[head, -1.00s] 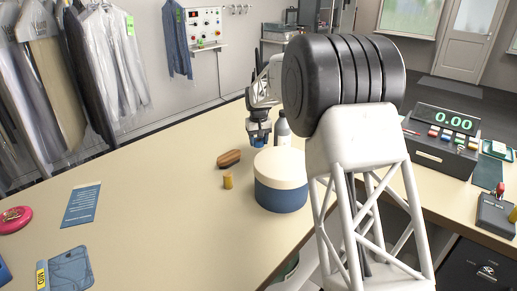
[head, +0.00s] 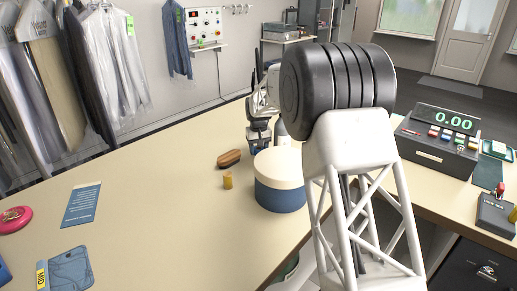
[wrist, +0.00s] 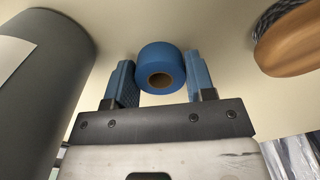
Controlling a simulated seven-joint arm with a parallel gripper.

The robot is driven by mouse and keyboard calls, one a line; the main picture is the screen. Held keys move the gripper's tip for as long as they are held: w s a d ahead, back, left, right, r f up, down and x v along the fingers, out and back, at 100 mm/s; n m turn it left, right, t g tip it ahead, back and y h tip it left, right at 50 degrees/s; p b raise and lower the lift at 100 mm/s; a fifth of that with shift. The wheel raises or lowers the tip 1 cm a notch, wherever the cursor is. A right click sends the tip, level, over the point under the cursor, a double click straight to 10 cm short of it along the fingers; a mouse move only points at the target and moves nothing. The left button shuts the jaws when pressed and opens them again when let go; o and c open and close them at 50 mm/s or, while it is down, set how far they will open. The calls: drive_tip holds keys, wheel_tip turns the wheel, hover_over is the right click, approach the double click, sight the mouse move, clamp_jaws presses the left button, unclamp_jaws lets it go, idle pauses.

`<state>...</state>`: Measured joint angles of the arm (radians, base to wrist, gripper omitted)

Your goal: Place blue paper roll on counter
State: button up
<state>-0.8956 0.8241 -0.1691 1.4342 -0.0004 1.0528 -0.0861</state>
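The blue paper roll (wrist: 160,65) is between the fingers of my gripper (wrist: 161,80) in the wrist view, its hollow core facing the camera. In the head view my gripper (head: 258,145) is small and far off, over the back of the counter (head: 150,190), behind the blue-and-cream round tub. Only a bit of blue shows there. Whether the roll touches the counter is hard to tell.
A round tub (head: 280,190), a wooden brush (head: 229,158) and a yellow spool (head: 227,181) stand near my gripper. A grey cylinder (wrist: 40,80) is close on the left in the wrist view.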

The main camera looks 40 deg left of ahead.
sight(258, 148)
drive_tip(key=o, duration=0.4)
drive_tip(key=shift+r, duration=0.1)
wheel_tip(258, 148, up, 12)
drive_tip(key=shift+r, duration=0.1)
idle(0.6)
idle(0.4)
drive_tip(key=shift+o, duration=0.3)
